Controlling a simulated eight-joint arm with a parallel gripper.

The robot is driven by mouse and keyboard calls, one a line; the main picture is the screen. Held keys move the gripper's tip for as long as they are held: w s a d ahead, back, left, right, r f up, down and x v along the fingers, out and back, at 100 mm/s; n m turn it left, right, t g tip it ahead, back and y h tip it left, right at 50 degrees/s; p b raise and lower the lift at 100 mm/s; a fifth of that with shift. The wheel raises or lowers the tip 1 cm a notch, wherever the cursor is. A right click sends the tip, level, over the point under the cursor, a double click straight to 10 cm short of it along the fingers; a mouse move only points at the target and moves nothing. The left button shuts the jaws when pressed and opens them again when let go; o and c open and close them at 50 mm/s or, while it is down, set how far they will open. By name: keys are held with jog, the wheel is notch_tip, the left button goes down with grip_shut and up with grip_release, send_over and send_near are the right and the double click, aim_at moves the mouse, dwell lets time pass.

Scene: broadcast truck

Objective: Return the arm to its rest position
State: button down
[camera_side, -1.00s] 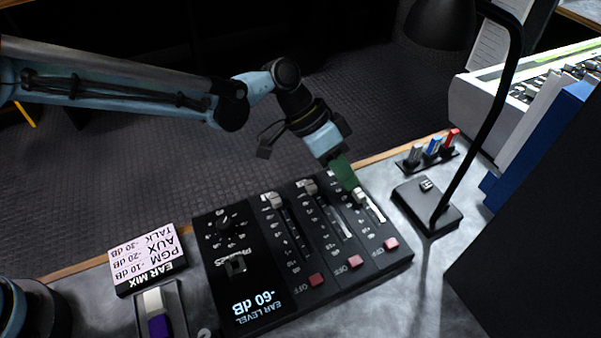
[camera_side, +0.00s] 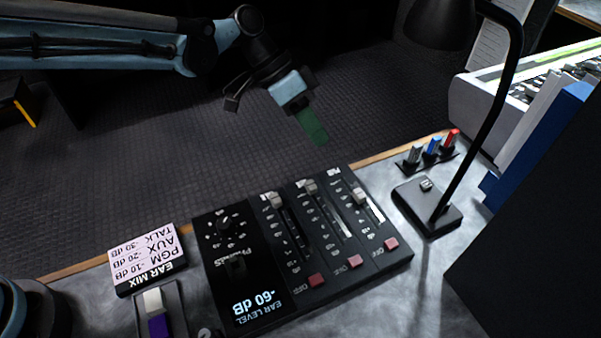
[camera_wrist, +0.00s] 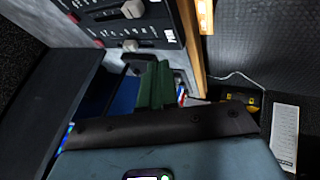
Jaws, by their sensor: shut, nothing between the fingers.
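My gripper (camera_side: 316,130) has green fingers. It is shut and empty, raised in the air above and beyond the back edge of the desk. In the wrist view its green fingers (camera_wrist: 155,84) show close together with nothing between them. The gripper is clear of the black mixer (camera_side: 300,245), which lies below it in the side view. The mixer's right fader knob (camera_side: 360,196) stands near the far end of its slot, apart from the fingers. The mixer's display reads -60 dB.
A black desk lamp (camera_side: 428,205) stands right of the mixer, its neck arching up. Coloured knobs (camera_side: 432,147) sit behind it. An ear mix sign (camera_side: 148,258) and a purple-and-white item (camera_side: 158,318) are at the left. The space over the dark floor is open.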

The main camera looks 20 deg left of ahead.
jog(key=s+a+r+n+t+y, duration=0.2)
jog(key=s+a+r+n, duration=0.15)
jog(key=a, duration=0.45)
jog(key=s+a+r+n+t+y, duration=0.1)
jog(key=s+a+r+n+t, duration=0.1)
jog(key=a+r, duration=0.45)
jog(key=s+a+f+n+t+y, duration=0.2)
jog(key=s+a, duration=0.3)
jog(key=a, duration=0.3)
jog(key=s+a+f+n+t+y, duration=0.2)
jog(key=s+a+f, duration=0.1)
jog(key=s+a, duration=0.2)
jog(key=a, duration=0.2)
jog(key=shift+s+a+n, duration=0.35)
